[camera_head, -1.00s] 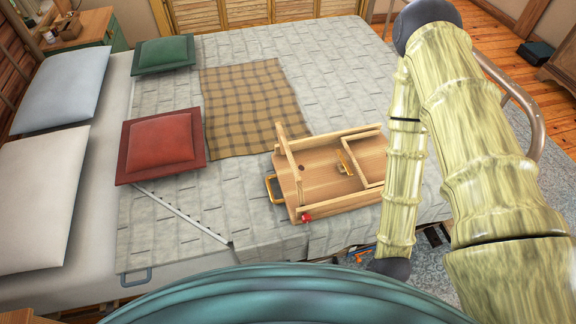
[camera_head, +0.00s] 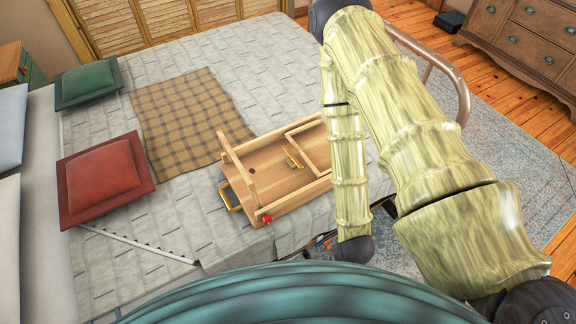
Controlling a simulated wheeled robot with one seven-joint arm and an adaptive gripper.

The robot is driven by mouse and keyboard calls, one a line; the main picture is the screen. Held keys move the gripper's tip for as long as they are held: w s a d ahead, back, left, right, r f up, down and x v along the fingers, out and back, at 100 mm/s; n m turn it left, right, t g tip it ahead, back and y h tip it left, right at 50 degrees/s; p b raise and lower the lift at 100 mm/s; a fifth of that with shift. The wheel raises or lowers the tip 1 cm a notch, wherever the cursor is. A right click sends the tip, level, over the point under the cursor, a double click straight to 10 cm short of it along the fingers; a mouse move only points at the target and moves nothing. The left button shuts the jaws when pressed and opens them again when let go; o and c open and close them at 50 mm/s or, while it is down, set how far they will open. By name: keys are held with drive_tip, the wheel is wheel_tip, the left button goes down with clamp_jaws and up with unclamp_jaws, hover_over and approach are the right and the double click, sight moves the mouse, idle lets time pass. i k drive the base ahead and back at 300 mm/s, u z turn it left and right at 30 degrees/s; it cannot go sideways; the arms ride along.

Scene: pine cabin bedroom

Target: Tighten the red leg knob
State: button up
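The red leg knob (camera_head: 266,218) is a small red piece at the near lower corner of a light wooden tray-like piece (camera_head: 285,206) lying on the bed. The wooden piece has a raised bar across its left side, a divided section at the right and brass-coloured handles. The knob is apart from my arm, to the left of it. My arm (camera_head: 372,85) fills the right of the view, bent, with its lower link just right of the tray. My gripper cannot be made out in this view.
The bed (camera_head: 190,85) has a grey quilt, a plaid blanket (camera_head: 185,115), a red cushion (camera_head: 103,180) and a green cushion (camera_head: 88,84). A metal bed rail (camera_head: 462,95) curves behind my arm. A dresser (camera_head: 525,35) stands at the far right, with open floor before it.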

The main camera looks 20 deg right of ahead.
sight(266, 218)
drive_tip(key=u, duration=0.1)
drive_tip(key=k, duration=1.15)
drive_tip(key=u, duration=0.35)
